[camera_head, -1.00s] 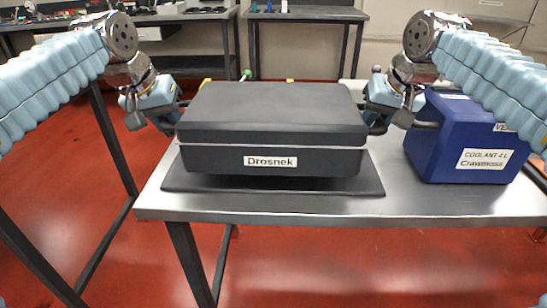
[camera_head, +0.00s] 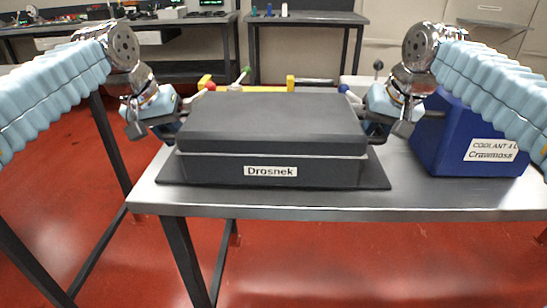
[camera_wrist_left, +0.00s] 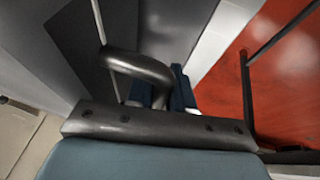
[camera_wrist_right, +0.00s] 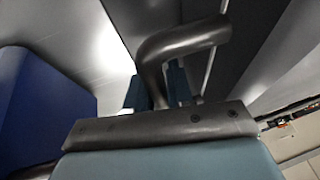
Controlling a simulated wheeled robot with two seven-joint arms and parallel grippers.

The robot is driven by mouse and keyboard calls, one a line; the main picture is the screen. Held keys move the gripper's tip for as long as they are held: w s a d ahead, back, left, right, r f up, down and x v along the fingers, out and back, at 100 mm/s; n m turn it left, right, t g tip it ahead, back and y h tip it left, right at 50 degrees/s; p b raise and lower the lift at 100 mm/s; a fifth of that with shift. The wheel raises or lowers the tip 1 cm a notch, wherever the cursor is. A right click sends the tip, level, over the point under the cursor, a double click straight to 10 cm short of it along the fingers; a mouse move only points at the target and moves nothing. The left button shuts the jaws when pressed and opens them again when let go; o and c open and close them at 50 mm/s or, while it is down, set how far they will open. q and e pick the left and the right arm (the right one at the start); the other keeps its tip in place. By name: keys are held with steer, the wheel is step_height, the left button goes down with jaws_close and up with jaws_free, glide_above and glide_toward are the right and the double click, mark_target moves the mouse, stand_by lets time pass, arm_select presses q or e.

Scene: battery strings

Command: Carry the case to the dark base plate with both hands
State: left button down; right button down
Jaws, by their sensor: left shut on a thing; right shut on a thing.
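The case (camera_head: 272,122) is a dark grey box with a label reading "Drosnek" on its front. It is level and over the dark base plate (camera_head: 374,178), which lies on the metal table. I cannot tell whether the case touches the plate. My left gripper (camera_head: 176,128) is shut on the case's left handle, a dark bar also seen in the left wrist view (camera_wrist_left: 140,66). My right gripper (camera_head: 372,125) is shut on the right handle, which shows in the right wrist view (camera_wrist_right: 185,42). The fingertips are mostly hidden in the head view.
A blue coolant box (camera_head: 462,140) stands on the metal table (camera_head: 330,202) to the right, close to my right gripper. Behind the case are yellow blocks (camera_head: 290,83) and levers with a green knob (camera_head: 245,73) and a red knob (camera_head: 211,87). The table's front edge is clear.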

arm_select(q)
steer(key=shift+f, duration=0.25)
arm_select(e)
steer(key=shift+f, duration=0.3)
arm_select(q)
steer(key=c, duration=1)
jaws_free()
steer(key=shift+r, duration=0.1)
arm_select(e)
steer(key=c, duration=1)
jaws_free()
steer(key=shift+r, duration=0.1)
arm_select(q)
steer(key=shift+s, duration=0.1)
arm_select(e)
steer(key=shift+s, duration=0.1)
steer(key=shift+s+r, duration=0.1)
steer(key=shift+r, duration=0.25)
arm_select(q)
steer(key=v, duration=1.2)
arm_select(e)
steer(key=v, duration=1.1)
steer(key=shift+s+d+r, duration=0.1)
